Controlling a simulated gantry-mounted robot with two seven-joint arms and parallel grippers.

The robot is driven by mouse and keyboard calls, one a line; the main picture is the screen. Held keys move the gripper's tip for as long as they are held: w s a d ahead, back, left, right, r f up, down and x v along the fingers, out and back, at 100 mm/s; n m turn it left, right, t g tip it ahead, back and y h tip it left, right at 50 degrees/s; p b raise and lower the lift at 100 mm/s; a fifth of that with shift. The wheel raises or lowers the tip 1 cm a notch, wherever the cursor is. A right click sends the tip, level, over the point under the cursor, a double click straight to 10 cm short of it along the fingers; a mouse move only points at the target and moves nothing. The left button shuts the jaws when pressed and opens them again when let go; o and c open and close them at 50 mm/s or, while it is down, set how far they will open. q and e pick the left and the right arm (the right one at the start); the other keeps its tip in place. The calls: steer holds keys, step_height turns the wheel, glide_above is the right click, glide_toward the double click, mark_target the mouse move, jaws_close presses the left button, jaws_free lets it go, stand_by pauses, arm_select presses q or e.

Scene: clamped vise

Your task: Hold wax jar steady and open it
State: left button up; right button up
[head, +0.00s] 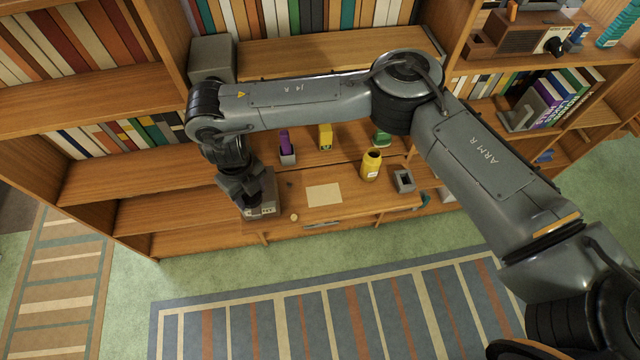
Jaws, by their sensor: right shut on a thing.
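A yellow jar (371,166) with a pale label stands upright on the wooden desk surface. Its top looks dark; I cannot tell whether that is a lid or an open mouth. My right gripper (247,207) points down at the desk's left end, over a grey box (265,204), well left of the jar. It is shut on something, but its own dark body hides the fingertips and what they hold. A small round tan piece (294,217) lies near the desk's front edge. My left gripper is not in view.
A grey block with a dark opening (404,181) stands right of the jar. A yellow box (325,137), a purple item in a grey holder (287,148) and a green item (382,139) stand behind. A tan sheet (323,195) lies mid-desk. Bookshelves surround the desk.

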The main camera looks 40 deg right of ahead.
steer(key=s+d+f+m+p, duration=0.2)
steer(key=s+d+f, duration=0.2)
steer(key=s+d, duration=0.65)
steer(key=s+d+f+m+p, duration=0.3)
steer(key=s+d, duration=0.4)
steer(key=d, duration=0.6)
steer(key=s+d+f+m+p, duration=0.1)
steer(key=s+d+f+m, duration=0.1)
steer(key=s+d+f, duration=0.55)
glide_above(381, 199)
step_height(381, 199, down, 4)
steer(key=shift+s+r, duration=0.1)
steer(key=shift+f, duration=2.05)
